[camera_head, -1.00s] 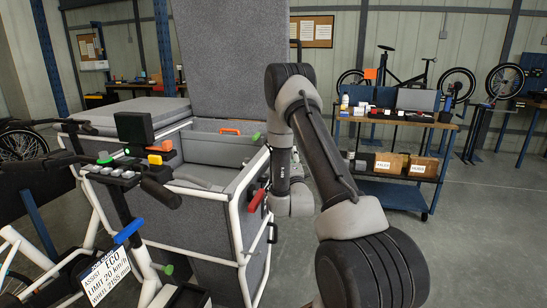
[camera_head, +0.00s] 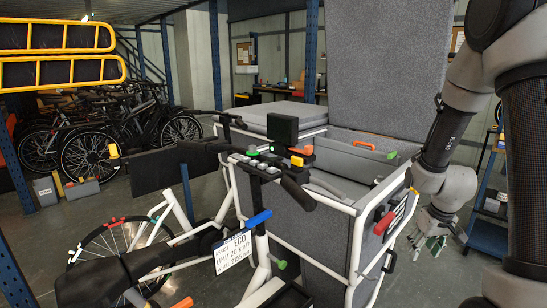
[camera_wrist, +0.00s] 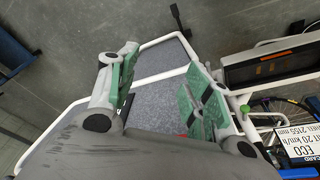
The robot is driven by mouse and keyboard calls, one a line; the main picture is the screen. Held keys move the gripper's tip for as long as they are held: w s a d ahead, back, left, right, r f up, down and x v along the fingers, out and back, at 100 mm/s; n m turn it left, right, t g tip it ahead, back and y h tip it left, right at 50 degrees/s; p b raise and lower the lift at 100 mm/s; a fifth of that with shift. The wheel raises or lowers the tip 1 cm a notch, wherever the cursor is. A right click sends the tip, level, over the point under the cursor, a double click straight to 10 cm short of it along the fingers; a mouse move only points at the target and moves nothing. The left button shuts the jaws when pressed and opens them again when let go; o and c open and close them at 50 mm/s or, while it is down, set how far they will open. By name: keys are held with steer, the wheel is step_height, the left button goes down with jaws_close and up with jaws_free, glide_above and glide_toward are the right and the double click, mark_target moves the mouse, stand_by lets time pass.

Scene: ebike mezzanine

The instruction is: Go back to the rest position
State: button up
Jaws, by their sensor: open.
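My gripper (camera_head: 431,240) hangs at the right of the head view, just right of the grey cargo box (camera_head: 310,232) of the bike, with my arm folded above it. In the wrist view my gripper (camera_wrist: 160,92) is open, with green pads on its two fingers and nothing between them. Behind the fingers, the wrist view shows the grey panel and white tube frame (camera_wrist: 160,48) of the cargo bike. I cannot tell how far the fingers are from the frame.
The handlebar with a dark display (camera_head: 282,128) stands left of the box. A sign (camera_head: 233,251) hangs below it. A red handle (camera_head: 384,222) sticks out on the box's right side. Parked bikes (camera_head: 120,135) and yellow racks (camera_head: 60,55) stand at the left. A blue shelf cart (camera_head: 488,236) is at the right.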

steer(key=s+a+r+t, duration=0.1)
steer(key=s+a+r, duration=0.2)
steer(key=s+r, duration=0.7)
steer(key=s+a+r, duration=0.4)
steer(key=s+r, duration=0.6)
steer(key=r, duration=0.5)
steer(key=shift+s+r+m+t, duration=0.25)
steer(key=shift+m+t, duration=0.15)
